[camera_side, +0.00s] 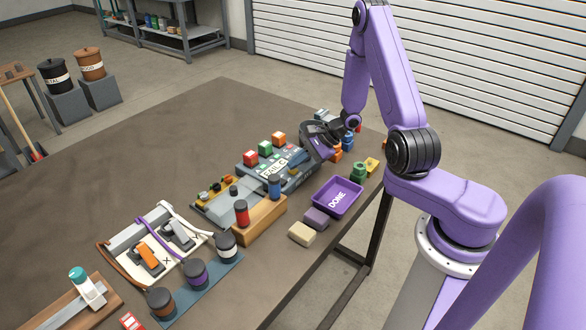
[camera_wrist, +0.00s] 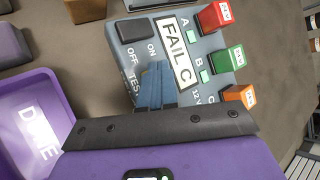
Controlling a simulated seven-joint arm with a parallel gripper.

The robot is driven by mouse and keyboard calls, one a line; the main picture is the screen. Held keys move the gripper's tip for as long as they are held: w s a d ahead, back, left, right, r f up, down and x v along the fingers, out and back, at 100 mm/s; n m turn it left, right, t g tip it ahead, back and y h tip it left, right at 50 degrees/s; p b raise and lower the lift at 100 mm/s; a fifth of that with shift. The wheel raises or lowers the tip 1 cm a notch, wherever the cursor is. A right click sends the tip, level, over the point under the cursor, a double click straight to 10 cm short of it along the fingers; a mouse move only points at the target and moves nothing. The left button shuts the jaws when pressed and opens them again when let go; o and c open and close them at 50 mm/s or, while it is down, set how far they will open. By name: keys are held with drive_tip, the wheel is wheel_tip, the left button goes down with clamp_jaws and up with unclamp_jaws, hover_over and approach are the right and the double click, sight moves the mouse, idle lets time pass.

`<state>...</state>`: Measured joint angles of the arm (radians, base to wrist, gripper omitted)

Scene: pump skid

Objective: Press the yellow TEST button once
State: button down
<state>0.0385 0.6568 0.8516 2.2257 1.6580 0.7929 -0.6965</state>
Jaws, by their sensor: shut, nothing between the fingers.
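The grey tester box (camera_side: 250,176) stands on the table, with a white display reading FAIL C (camera_wrist: 174,53). The TEST label (camera_wrist: 135,85) on its face is partly visible beside my fingers. The fingertips are over the box face, beside the display. In the side view my gripper (camera_side: 297,159) reaches down at the box's right end. I cannot tell whether it touches.
A black rocker switch (camera_wrist: 133,29) sits by the ON and OFF labels. Red (camera_wrist: 215,17), green (camera_wrist: 226,60) and orange (camera_wrist: 240,95) blocks line the box's edge at A, B and C. A purple DONE tray (camera_side: 325,207) is close by. Bare table (camera_side: 130,160) lies left.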

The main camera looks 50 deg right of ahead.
sight(296, 170)
drive_tip(key=shift+r, duration=0.9)
drive_tip(key=shift+r, duration=2.5)
drive_tip(key=shift+a, duration=0.1)
